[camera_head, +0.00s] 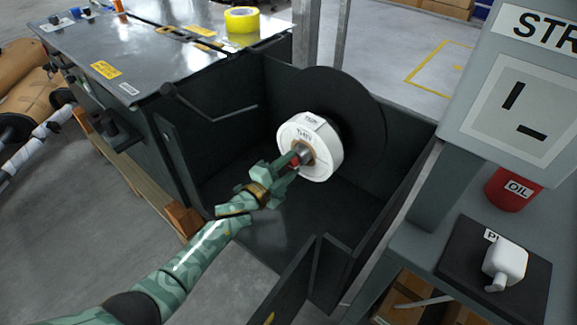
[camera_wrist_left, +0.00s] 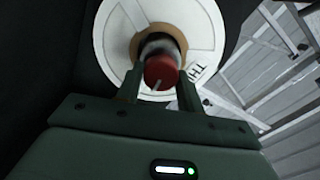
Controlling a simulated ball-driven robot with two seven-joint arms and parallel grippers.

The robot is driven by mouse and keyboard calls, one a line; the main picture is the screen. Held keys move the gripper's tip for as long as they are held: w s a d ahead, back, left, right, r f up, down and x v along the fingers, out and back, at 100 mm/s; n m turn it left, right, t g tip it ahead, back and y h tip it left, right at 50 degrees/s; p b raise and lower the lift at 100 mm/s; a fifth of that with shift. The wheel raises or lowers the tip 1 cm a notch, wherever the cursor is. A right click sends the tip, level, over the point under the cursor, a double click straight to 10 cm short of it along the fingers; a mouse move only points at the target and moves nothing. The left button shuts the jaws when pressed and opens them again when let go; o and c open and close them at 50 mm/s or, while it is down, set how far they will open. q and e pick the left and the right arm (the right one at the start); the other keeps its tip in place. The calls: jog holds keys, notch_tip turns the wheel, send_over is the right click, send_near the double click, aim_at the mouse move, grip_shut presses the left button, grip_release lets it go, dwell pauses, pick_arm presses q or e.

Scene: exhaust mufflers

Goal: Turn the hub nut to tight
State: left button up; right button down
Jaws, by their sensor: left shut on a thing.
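The hub nut (camera_wrist_left: 160,71) is a red cap with a pale line on its face, in front of a grey collar. It sits at the centre of a white roll (camera_head: 322,160), which is mounted against a large black disc (camera_head: 345,105). My left gripper (camera_head: 296,160) reaches in from the left and is shut on the hub nut, one finger on each side in the left wrist view. In the head view the fingers hide much of the nut. My right gripper is in neither view.
Dark box walls (camera_head: 225,125) surround the roll on several sides. A metal bench top (camera_head: 150,45) with yellow tape (camera_head: 241,20) stands at the back left. At the right are a grey sign panel (camera_head: 520,90), a red oil can (camera_head: 512,190) and a white part (camera_head: 505,262) on a black pad.

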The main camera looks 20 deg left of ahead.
pick_arm(q)
jog(key=shift+s+f+m, duration=0.1)
jog(key=shift+f+m, duration=0.1)
jog(key=shift+m, duration=0.4)
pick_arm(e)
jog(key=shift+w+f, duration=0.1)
pick_arm(q)
jog(key=o, duration=1)
jog(key=shift+r, duration=0.1)
jog(key=shift+s+a+r, duration=0.1)
jog(key=shift+s, duration=0.1)
jog(key=p+v, duration=0.6)
jog(key=v, duration=0.9)
jog(key=shift+s+a+p, duration=0.15)
jog(key=shift+s+p, duration=0.2)
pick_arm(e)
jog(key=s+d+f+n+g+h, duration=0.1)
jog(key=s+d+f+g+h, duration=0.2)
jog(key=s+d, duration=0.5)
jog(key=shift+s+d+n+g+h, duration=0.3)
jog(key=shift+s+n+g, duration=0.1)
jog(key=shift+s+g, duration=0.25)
pick_arm(q)
jog(key=shift+f, duration=0.25)
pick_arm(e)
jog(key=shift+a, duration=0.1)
